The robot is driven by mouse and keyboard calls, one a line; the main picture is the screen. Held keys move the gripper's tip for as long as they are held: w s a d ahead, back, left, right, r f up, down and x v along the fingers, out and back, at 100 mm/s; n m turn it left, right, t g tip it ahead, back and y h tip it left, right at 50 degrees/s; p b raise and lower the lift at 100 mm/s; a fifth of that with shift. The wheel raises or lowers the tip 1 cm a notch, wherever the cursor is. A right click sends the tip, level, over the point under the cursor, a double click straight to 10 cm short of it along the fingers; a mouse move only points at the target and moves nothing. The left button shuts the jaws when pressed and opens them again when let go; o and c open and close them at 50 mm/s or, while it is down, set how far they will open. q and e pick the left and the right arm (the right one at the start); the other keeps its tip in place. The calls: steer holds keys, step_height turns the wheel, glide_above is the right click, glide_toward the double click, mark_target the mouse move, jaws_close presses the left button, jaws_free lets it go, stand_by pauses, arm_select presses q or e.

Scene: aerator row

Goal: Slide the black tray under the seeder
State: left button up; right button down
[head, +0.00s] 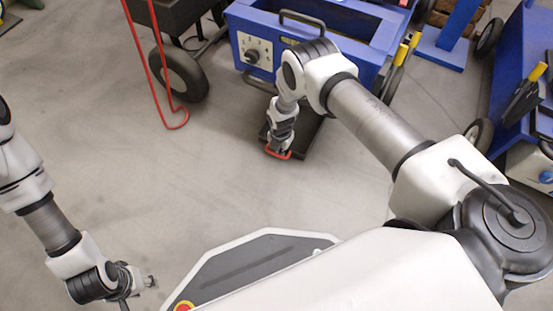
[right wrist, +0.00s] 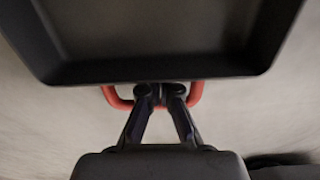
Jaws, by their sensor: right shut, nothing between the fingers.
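The black tray (head: 309,139) lies on the floor at the front of the blue seeder (head: 262,28), partly hidden by my right arm. Its red handle (head: 278,154) faces me. My right gripper (head: 279,148) points down at the handle. In the right wrist view, the tray (right wrist: 160,72) fills the top, and my right gripper (right wrist: 161,92) is shut with nothing between its fingers. The fingertips are at the tray's near wall, between the two sides of the red handle (right wrist: 113,98); contact is unclear. My left gripper (head: 150,282) is at the lower left, far from the tray; its jaw state is too small to tell.
A red bent bar (head: 163,90) and a black wheel (head: 180,75) stand left of the seeder. More blue machinery (head: 515,110) with wheels stands at the right. The grey floor (head: 130,160) between my left arm and the tray is clear.

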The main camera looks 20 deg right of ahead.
steer(key=shift+d, duration=0.15)
steer(key=shift+r, duration=0.1)
step_height(320, 180, up, 7)
step_height(320, 180, up, 4)
steer(key=r+p, duration=0.1)
steer(key=p, duration=0.9)
glide_above(270, 173)
steer(key=shift+m, duration=0.4)
step_height(270, 173, down, 12)
steer(key=b, duration=0.7)
steer(key=shift+w+f+b, duration=0.1)
steer(key=shift+b, duration=0.25)
steer(key=shift+w+d+r+b, duration=0.25)
steer(key=shift+w+d, duration=0.2)
steer(key=shift+d, duration=0.2)
steer(key=shift+w+d+r+b, duration=0.2)
steer(key=shift+w+d, duration=0.25)
steer(key=shift+d, duration=0.15)
steer(key=shift+w+d+r, duration=0.2)
steer(key=shift+w+d, duration=0.05)
steer(key=shift+d, duration=0.1)
